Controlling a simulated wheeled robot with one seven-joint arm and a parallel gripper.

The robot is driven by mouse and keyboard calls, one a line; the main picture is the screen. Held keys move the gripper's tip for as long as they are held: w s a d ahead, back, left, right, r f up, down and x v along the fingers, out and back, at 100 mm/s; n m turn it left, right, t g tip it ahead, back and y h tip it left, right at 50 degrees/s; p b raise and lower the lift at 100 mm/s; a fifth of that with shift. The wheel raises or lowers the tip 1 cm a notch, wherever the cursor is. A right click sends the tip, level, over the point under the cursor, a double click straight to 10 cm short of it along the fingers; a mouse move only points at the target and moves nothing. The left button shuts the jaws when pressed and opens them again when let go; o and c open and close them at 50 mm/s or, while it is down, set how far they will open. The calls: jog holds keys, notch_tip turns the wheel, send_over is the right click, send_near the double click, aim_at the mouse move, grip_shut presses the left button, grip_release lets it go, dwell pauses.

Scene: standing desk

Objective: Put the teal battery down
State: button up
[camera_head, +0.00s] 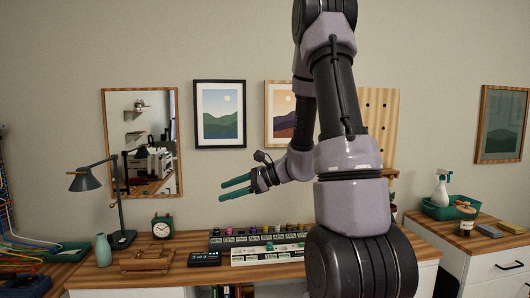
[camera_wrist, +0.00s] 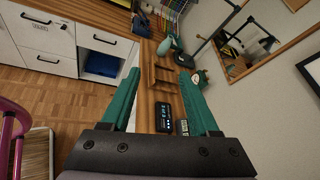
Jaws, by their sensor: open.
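My gripper (camera_head: 236,188) is open in the air above the desk (camera_head: 185,272), its two teal fingers pointing left. In the wrist view, my gripper (camera_wrist: 160,90) has its fingers wide apart with nothing between them. I cannot make out a teal battery in either view. A black device (camera_head: 204,258) with small lit marks lies on the desk below my gripper; it also shows between the fingers in the wrist view (camera_wrist: 164,118). A wooden holder (camera_head: 146,262) stands to its left. Racks (camera_head: 265,256) with several small coloured items stand to its right, partly hidden by my arm.
A dark lamp (camera_head: 87,180), a teal vase (camera_head: 103,250) and a clock (camera_head: 162,227) stand at the desk's left. A mirror (camera_head: 141,140) hangs behind. A side cabinet (camera_head: 475,262) at right bears a green tray and spray bottle.

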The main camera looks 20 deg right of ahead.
jog(key=s+a+r+n+g+h, duration=0.1)
jog(key=s+a+r+n+g, duration=0.2)
jog(key=s+r+n, duration=0.3)
jog(key=s+d+r+n+t+h, duration=0.1)
jog(key=s+d+r+n+h, duration=0.2)
jog(key=s, duration=0.4)
jog(key=s+d+r+n+t+h, duration=0.2)
jog(key=s+d+r+n+h, duration=0.1)
jog(key=s+r+n+h, duration=0.3)
jog(key=shift+s, duration=0.9)
